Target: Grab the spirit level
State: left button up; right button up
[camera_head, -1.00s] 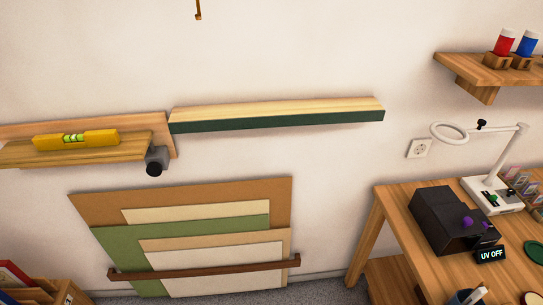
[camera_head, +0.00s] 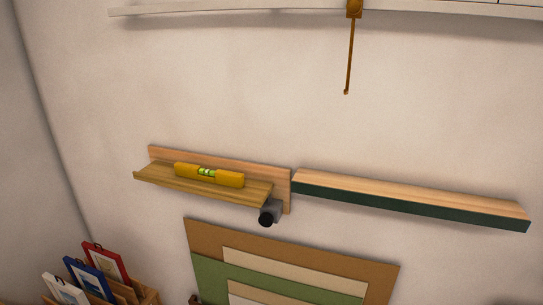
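The spirit level (camera_head: 209,175) is a yellow bar with a green vial in its middle. It lies lengthwise on a small wooden wall shelf (camera_head: 200,186) with a wooden backboard, left of the middle of the head view. Nothing touches or covers it. Neither of my grippers shows in the view.
A dark cylinder on a grey mount (camera_head: 268,213) sits at the shelf's right end. A long ledge with a dark green front (camera_head: 410,203) runs to the right. Boards (camera_head: 290,262) lean below. Framed prints (camera_head: 88,271) stand at lower left. An orange hook (camera_head: 351,50) hangs from a white rail above.

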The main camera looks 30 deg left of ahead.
aim_at(223, 178)
jog(key=u, duration=0.9)
jog(key=i+j, duration=0.15)
jog(key=j, duration=0.15)
jog(key=i+j, duration=0.1)
jog(key=j, duration=0.25)
jog(key=i+j+u, duration=0.1)
jog(key=j, duration=0.2)
